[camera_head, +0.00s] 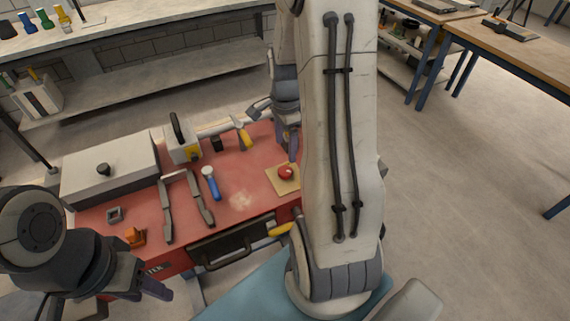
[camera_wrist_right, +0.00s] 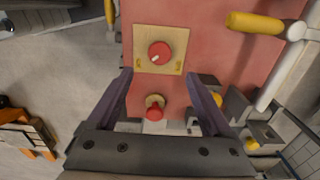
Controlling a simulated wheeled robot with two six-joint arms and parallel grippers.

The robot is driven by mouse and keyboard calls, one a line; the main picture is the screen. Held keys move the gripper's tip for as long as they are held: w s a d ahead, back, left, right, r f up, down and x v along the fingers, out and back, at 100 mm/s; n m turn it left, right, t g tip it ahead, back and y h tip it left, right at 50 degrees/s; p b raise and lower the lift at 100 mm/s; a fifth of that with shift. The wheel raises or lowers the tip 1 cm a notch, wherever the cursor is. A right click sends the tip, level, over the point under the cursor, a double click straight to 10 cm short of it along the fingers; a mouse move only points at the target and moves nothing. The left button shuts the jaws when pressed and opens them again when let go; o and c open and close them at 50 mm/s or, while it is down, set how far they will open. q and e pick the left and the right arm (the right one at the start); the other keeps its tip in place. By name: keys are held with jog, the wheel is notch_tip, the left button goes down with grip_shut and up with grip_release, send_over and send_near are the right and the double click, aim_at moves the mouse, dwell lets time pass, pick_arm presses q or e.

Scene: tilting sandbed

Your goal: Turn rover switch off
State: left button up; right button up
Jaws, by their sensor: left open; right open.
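A red round knob (camera_head: 286,172) sits on a square tan plate (camera_head: 281,187) at the right edge of the red bench. In the right wrist view the knob (camera_wrist_right: 160,52) has a pale pointer mark, and its plate (camera_wrist_right: 143,38) has small yellow marks. A second red knob on a round tan base (camera_wrist_right: 155,110) shows between my right fingers. No label shows which is the rover switch. My right gripper (camera_wrist_right: 158,76) is open and empty, its tips just short of the plate in that view; it also shows partly behind my arm (camera_head: 292,146). My left gripper (camera_head: 150,285) is open, apart at lower left.
A yellow handle (camera_wrist_right: 255,22) is at upper right in the wrist view.

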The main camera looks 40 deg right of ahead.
aim_at(285, 170)
notch_tip(285, 170, down, 9)
jog(key=shift+f+p, duration=0.2)
jog(key=shift+p, duration=0.1)
grip_shut()
